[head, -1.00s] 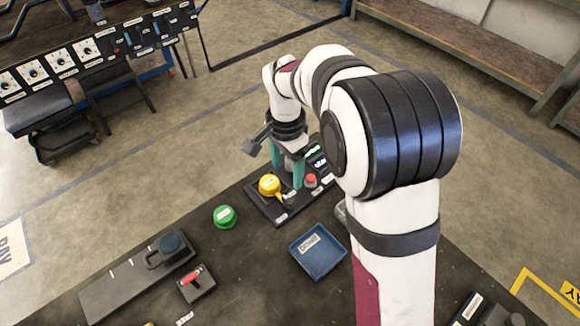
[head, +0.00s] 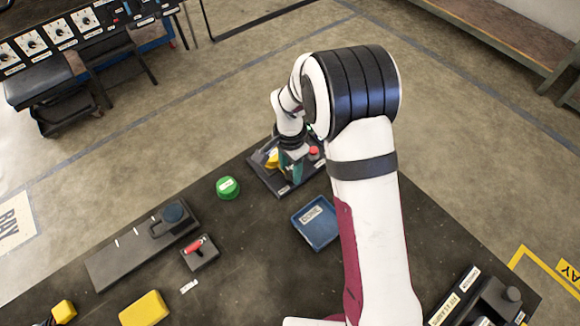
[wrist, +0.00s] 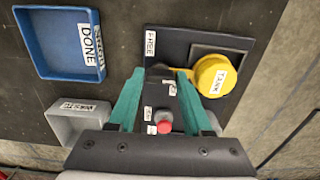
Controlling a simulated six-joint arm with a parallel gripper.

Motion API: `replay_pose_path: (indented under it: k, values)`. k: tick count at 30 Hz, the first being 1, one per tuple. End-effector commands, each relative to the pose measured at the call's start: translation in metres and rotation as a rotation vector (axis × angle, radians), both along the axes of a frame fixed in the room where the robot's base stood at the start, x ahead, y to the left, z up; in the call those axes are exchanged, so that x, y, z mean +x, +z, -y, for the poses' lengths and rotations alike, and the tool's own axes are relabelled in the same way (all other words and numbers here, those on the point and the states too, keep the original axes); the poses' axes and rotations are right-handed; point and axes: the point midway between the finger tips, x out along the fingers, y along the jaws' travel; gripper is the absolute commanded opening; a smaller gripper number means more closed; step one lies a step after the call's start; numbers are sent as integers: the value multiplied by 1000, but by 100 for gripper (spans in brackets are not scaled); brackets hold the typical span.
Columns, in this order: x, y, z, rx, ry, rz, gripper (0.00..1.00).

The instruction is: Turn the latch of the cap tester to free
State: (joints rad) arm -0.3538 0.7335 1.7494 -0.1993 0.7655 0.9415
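The cap tester (head: 268,182) is a dark panel at the far edge of the table; it also shows in the wrist view (wrist: 225,100). A yellow cap labelled TANK (wrist: 214,75) sits on it, right of my fingers, and shows partly in the head view (head: 272,160). A red button (wrist: 164,127) lies between the fingers, nearer the wrist. A "FREE" label (wrist: 151,42) is beyond the fingertips. My gripper (wrist: 160,74) has two teal fingers, apart, low over the panel. The small dark latch seems to lie between the fingertips; its angle and any contact are unclear.
A blue tray labelled DONE (head: 312,238) stands right of the tester in front. A grey tray (wrist: 75,122) shows in the wrist view. A green cap (head: 228,188), a slider fixture (head: 125,258), a red-handled block (head: 200,254) and yellow blocks (head: 145,309) are on the table.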

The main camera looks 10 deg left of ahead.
Motion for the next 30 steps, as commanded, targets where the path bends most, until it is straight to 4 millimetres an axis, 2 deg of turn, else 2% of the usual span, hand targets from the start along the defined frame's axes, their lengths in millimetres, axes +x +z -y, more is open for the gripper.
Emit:
replay_pose_path:
  k: [1, 6, 8, 20, 30]
  values:
    - [0, 0, 0, 0, 0, 0, 39]
    - [0, 0, 0, 0, 0, 0, 8]
    - [0, 0, 0, 0, 0, 0, 0]
    - [0, 1, 0, 0, 69, 0, 0]
    - [0, 1, 0, 1, 342, -1, 0]
